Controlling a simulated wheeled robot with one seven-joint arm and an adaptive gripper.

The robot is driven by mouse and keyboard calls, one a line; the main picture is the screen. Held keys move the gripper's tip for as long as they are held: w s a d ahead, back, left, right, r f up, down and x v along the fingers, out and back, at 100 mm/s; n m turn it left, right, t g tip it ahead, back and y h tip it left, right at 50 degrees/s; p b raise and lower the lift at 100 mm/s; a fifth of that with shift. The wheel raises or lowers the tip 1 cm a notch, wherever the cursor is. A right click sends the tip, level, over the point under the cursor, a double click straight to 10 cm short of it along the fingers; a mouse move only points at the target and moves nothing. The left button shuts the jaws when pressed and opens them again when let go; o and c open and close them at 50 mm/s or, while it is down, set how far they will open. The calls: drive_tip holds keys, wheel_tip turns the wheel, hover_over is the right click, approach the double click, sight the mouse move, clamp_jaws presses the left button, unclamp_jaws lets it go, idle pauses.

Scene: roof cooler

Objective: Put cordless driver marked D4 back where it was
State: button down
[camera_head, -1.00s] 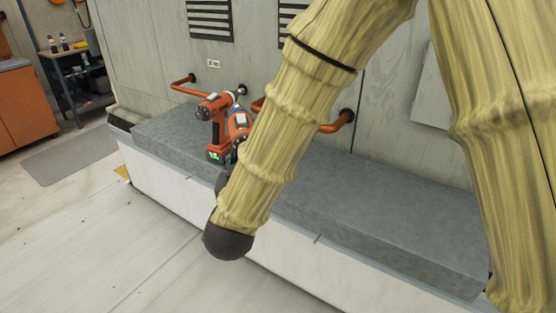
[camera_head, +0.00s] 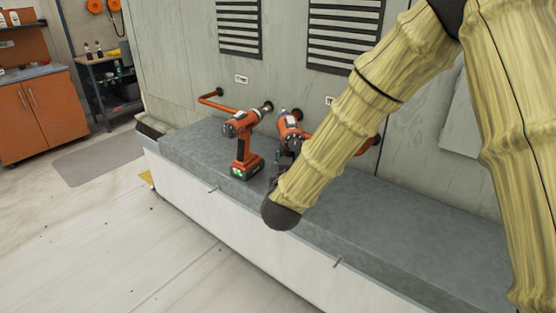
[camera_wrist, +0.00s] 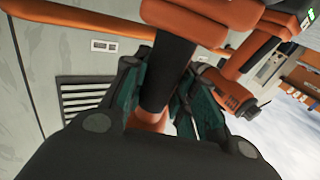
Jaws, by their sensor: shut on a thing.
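My gripper (camera_wrist: 160,95) is shut around the black handle of an orange-and-black cordless driver (camera_head: 289,126). In the wrist view, this driver's handle (camera_wrist: 172,65) is between the fingers and its orange base is at the top. In the head view, my arm hides its lower part, so I cannot tell whether it touches the grey ledge (camera_head: 400,215). A second orange driver (camera_head: 242,145) stands upright on the ledge to its left, with a green light on its base. It also shows right of the fingers in the wrist view (camera_wrist: 235,95). I cannot read D4 on either.
Orange rails (camera_head: 222,102) stick out from the wall behind the ledge. Small white labels (camera_head: 241,79) and vents (camera_head: 240,28) are on the wall. The ledge is clear to the right of my arm. An orange cabinet (camera_head: 35,112) and a dark shelf (camera_head: 105,90) stand at far left.

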drive_tip(key=shift+w+d, duration=0.25)
drive_tip(key=shift+w, duration=0.45)
drive_tip(key=shift+w+d, duration=0.2)
drive_tip(key=shift+w, duration=0.45)
drive_tip(key=shift+w+f+p, duration=0.2)
drive_tip(key=shift+f+p, duration=0.05)
drive_tip(key=shift+p, duration=0.1)
drive_tip(key=shift+f+p, duration=0.3)
drive_tip(key=shift+f, duration=1.25)
drive_tip(key=shift+f, duration=0.1)
drive_tip(key=c, duration=1.1)
unclamp_jaws()
drive_tip(key=shift+s, duration=0.1)
drive_tip(key=shift+c, duration=0.2)
drive_tip(key=shift+f, duration=0.1)
drive_tip(key=s+b, duration=0.2)
drive_tip(key=s, duration=1)
drive_tip(key=shift+a+b, duration=0.4)
drive_tip(key=shift+a, duration=0.05)
